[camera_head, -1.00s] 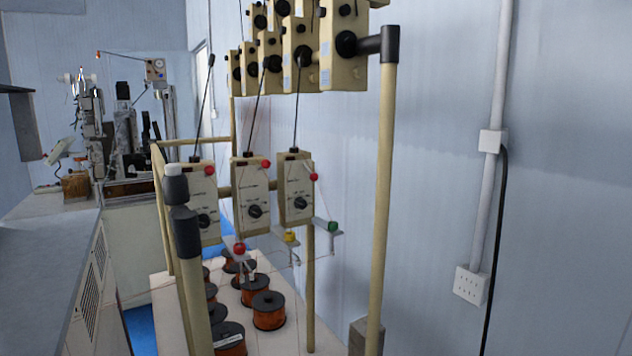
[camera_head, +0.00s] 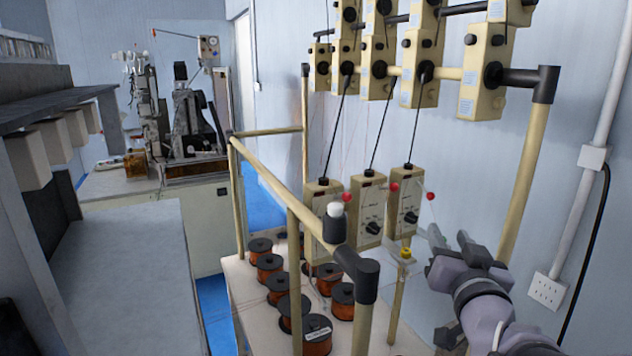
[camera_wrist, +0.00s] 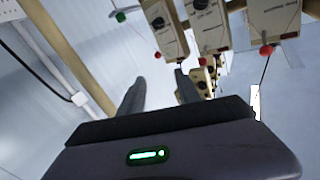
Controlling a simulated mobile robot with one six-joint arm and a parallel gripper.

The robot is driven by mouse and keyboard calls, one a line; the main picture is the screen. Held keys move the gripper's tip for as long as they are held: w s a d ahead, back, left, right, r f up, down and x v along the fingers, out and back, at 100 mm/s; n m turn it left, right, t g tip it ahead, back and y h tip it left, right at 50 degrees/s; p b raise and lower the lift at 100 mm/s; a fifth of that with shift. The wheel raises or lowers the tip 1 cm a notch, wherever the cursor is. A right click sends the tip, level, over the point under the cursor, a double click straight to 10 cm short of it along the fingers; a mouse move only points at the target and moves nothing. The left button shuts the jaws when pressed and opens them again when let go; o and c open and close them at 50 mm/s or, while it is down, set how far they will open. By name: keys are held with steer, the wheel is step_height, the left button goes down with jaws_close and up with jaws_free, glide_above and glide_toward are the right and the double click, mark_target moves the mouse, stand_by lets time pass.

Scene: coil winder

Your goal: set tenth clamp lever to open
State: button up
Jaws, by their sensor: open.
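I cannot tell which part is the tenth clamp lever. Three lower cream boxes (camera_head: 369,200) with black dials hang on the frame, and red-tipped levers (camera_head: 430,196) stick out beside them. A yellow-tipped part (camera_head: 405,253) sits below the right box. My gripper (camera_head: 450,254) is open and empty at the lower right, just right of the boxes. In the wrist view my gripper (camera_wrist: 160,78) points towards boxes (camera_wrist: 200,20) with red ball tips (camera_wrist: 203,62). A green ball (camera_wrist: 120,17) shows at the upper left there. No lever lies between the fingers.
Upper cream boxes (camera_head: 487,70) with black knobs hang in rows on a tan pole frame (camera_head: 522,160). Copper-wire spools (camera_head: 317,334) stand on the table below. A capped post (camera_head: 334,228) stands in front. A grey bench (camera_head: 130,270) is at the left, the wall at the right.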

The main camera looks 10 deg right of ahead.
mark_target(431, 197)
steer(key=x, duration=0.8)
steer(key=p+x, duration=0.1)
steer(key=x, duration=0.7)
steer(key=shift+w+d, duration=0.25)
steer(key=shift+d, duration=0.05)
steer(key=shift+c, duration=0.2)
steer(key=shift+p, duration=0.3)
jaws_close()
